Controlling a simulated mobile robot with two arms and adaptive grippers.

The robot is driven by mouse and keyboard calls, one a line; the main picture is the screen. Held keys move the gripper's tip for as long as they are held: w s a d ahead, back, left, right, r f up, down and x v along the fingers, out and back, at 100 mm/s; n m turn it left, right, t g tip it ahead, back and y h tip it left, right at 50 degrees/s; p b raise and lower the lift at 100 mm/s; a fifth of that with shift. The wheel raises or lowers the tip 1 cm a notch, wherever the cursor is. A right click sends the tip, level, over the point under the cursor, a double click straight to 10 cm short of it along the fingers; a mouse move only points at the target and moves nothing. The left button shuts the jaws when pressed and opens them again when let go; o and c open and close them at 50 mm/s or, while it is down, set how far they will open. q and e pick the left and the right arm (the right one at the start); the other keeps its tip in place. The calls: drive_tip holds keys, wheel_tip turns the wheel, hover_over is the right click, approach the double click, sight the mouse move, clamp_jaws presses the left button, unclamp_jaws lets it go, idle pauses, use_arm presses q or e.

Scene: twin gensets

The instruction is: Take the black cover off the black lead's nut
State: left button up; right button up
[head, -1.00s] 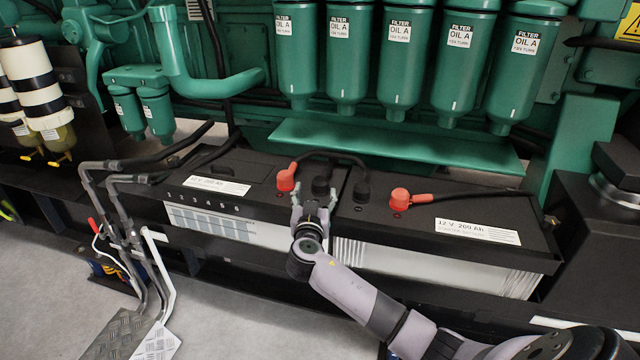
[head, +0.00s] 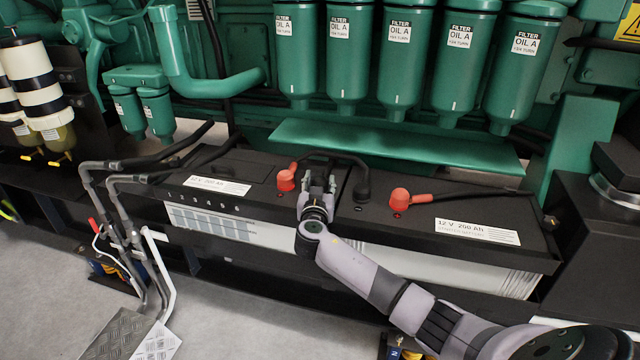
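Two black covers stood on the battery tops near the middle in the earlier head view. One black cover (head: 362,192) is in plain sight on the right battery (head: 375,222), at the end of a black lead (head: 345,158). The other, on the left battery (head: 255,200), is now largely hidden behind my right gripper (head: 319,180). That gripper reaches over the front edge of the batteries, its fingers apart at the hidden cover's place. I cannot tell whether they touch or grip it. My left gripper is not in view.
A red cover (head: 286,180) sits close left of my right gripper. Another red cover (head: 399,199) with its lead is to the right. A green ledge (head: 400,148) and oil filters (head: 399,65) overhang behind. Bent pipes (head: 125,215) stand at the left.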

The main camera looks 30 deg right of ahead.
drive_tip(key=c, duration=0.4)
drive_tip(key=shift+c, duration=0.2)
